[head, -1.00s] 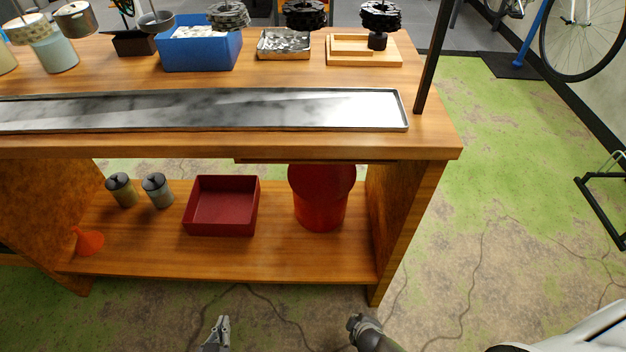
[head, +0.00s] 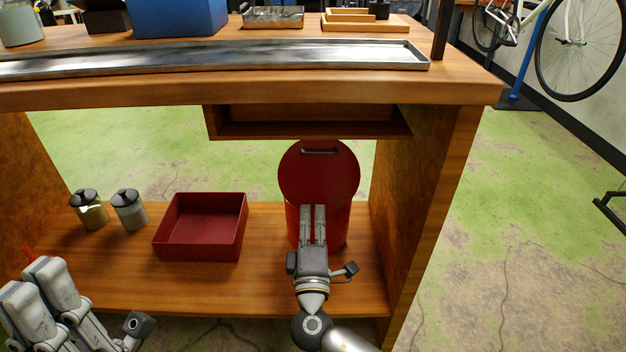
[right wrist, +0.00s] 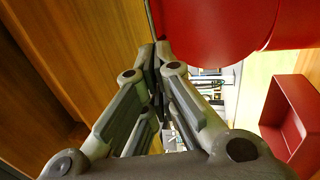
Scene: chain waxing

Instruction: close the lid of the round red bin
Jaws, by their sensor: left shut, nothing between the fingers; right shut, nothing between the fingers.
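The round red bin (head: 338,226) stands on the lower shelf near its right end. Its round red lid (head: 318,178) is open and stands up above the rim, with a metal handle (head: 320,151) near its top edge. My right gripper (head: 313,208) is shut and empty, in front of the bin, and covers part of its front and the lower lid. In the right wrist view its shut fingertips (right wrist: 155,50) are close to a red curved surface (right wrist: 210,30); contact cannot be told. My left gripper (head: 28,277) is shut and empty at the lower left, away from the bin.
A shallow wooden box (head: 310,129) hangs under the tabletop just above the lid. A red square tray (head: 203,249) sits left of the bin, with two jars (head: 128,210) further left. The shelf's right side panel (head: 425,190) is close to the bin.

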